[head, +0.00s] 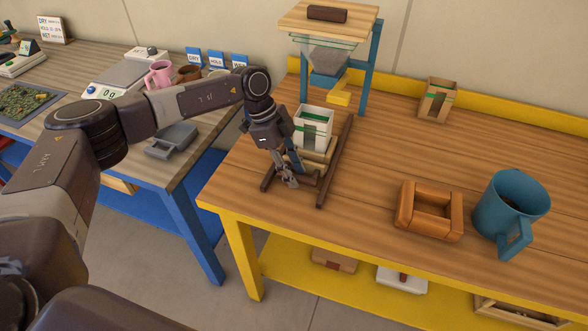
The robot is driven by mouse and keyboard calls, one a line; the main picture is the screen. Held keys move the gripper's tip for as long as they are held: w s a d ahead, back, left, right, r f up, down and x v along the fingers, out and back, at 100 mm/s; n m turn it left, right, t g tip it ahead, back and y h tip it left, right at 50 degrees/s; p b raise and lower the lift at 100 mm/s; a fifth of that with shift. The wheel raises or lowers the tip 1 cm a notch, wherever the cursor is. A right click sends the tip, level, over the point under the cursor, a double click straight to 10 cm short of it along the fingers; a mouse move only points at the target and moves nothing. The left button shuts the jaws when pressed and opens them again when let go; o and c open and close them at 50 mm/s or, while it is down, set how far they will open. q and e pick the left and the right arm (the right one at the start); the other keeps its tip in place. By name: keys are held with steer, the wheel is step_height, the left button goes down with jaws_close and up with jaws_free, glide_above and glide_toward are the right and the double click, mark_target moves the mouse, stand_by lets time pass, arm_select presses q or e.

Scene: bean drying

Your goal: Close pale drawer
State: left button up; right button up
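A pale wooden piece (322,157), which looks like the pale drawer, sits low between two dark wooden rails (336,160) on the wooden table. A white box with a green band and a dark front opening (318,118) stands just behind it. My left gripper (287,181) points down in front of the pale piece, close to the tabletop between the rails. It covers part of the piece's front, so how far the drawer stands out is unclear. Whether the fingers touch it, or are apart, I cannot tell. My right gripper is not in view.
A stand with a hopper and yellow chute (338,94) rises behind. An orange-brown wooden frame (429,212) and a blue mug (508,207) stand at the right. A small tan box (437,99) is at the back. The table's middle is clear.

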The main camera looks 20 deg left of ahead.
arm_select(q)
steer(key=c, duration=0.6)
jaws_close()
